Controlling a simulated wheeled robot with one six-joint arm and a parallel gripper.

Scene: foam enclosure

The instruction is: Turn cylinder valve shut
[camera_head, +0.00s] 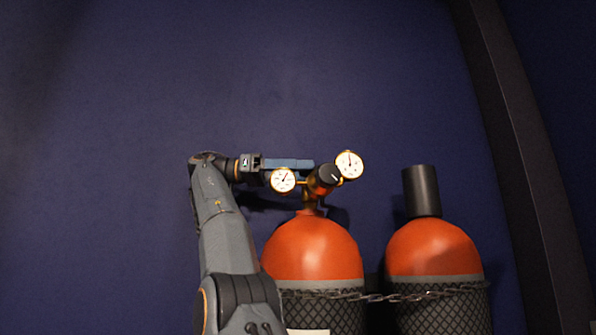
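An orange cylinder (312,250) stands upright in the middle of the head view. On its top is a brass valve with a round black knob (327,175) that bears a light mark. A round white gauge (283,180) sits to the left of the knob, and a second gauge (349,164) sits to its upper right. My arm rises at the left and bends right at the top. My gripper (305,165) reaches toward the valve from the left, with its end close behind the left gauge and next to the knob. Its fingertips are not clear, and contact with the knob cannot be told.
A second orange cylinder (433,250) with a black cap (421,191) stands to the right. A chain (385,296) runs across the front of both cylinders. A dark blue wall (250,80) is behind, with a dark curved strip (520,150) at the right. The space above the gauges is clear.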

